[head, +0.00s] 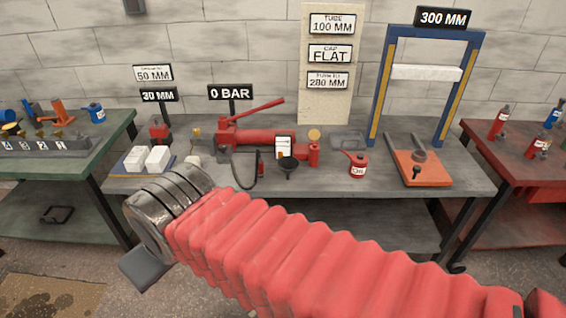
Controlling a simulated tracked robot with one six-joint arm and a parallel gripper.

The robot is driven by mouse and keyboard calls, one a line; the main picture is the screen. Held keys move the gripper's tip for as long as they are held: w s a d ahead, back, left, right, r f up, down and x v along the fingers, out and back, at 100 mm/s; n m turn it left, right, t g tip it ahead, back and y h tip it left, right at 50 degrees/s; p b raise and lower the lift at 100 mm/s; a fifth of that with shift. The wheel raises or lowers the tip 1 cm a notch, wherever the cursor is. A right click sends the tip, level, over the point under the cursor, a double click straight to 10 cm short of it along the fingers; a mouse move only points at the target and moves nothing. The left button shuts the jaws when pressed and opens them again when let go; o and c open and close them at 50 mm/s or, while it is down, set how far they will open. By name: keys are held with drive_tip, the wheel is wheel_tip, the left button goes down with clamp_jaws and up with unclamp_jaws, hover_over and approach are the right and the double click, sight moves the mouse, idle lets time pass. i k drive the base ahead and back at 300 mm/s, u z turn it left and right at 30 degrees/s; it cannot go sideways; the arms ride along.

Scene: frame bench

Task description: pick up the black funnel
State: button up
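The black funnel (288,165) stands on the grey bench (345,182), near its front edge and in front of the red hand pump (265,136). Its wide mouth faces up. A white card stands just behind it. My arm, in a red bellows sleeve, crosses the foreground to a metal wrist at the left. My gripper (145,268) shows only as a grey part below the wrist, in front of the bench and well to the left of the funnel. Its fingers cannot be made out, so I cannot tell whether it is open or holds anything.
A red oil can (355,163) stands to the right of the funnel, and a black hose (238,172) hangs to its left. White blocks (147,160) lie at the bench's left end. A blue frame (379,90) with an orange base (422,168) stands at the right.

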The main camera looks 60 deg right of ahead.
sight(288, 164)
drive_tip(key=z, duration=0.25)
drive_tip(key=i, duration=0.7)
drive_tip(key=z, duration=1.05)
drive_tip(key=i, duration=0.7)
drive_tip(key=z, duration=0.45)
